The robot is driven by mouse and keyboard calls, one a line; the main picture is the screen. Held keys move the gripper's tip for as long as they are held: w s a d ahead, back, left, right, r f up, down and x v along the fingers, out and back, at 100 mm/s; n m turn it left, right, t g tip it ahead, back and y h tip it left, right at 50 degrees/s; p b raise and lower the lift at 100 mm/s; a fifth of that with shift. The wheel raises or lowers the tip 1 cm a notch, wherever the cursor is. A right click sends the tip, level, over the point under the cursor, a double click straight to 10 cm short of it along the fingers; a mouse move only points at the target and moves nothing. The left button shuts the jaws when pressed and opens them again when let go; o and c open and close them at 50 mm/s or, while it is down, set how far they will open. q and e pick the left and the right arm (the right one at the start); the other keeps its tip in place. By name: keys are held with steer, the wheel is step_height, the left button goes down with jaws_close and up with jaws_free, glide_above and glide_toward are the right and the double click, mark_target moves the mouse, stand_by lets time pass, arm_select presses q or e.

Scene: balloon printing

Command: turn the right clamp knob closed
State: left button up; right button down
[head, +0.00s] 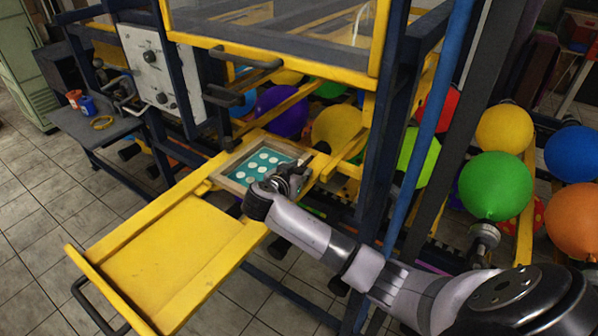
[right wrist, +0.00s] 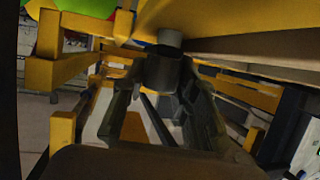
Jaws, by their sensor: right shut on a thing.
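My right arm reaches in from the lower right of the head view. Its right gripper (head: 291,177) is at the right edge of the wooden-framed screen (head: 232,185), whose teal surface carries several white discs. In the right wrist view a dark round clamp knob (right wrist: 163,69) with a grey cylinder above it sits between the fingers of the right gripper (right wrist: 160,82), which is shut on it. The gripper hides the knob in the head view. The knob's turn angle cannot be told. My left gripper is not in view.
A yellow sliding tray (head: 175,262) with a dark handle extends to the front left. A blue post (head: 425,135) and dark frame bars stand close to my right arm. Several balloons, including a green one (head: 495,187), fill the right and the back. A control panel (head: 158,72) is at the upper left.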

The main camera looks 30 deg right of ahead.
steer(key=shift+n, duration=0.3)
steer(key=shift+f+n+t+y+b, duration=0.1)
steer(key=shift+n+t+y+b, duration=0.35)
steer(key=shift+t, duration=0.35)
steer(key=shift+s+n+t+y, duration=0.1)
steer(key=shift+n+t+y, duration=0.8)
steer(key=shift+n+y, duration=0.3)
steer(key=n+t+y+p, duration=0.1)
steer(key=n+t+y, duration=0.1)
steer(key=n+y, duration=0.2)
steer(key=shift+n+y, duration=0.35)
steer(key=shift+y, duration=0.1)
steer(key=c, duration=1.2)
jaws_free()
steer(key=shift+c, duration=0.2)
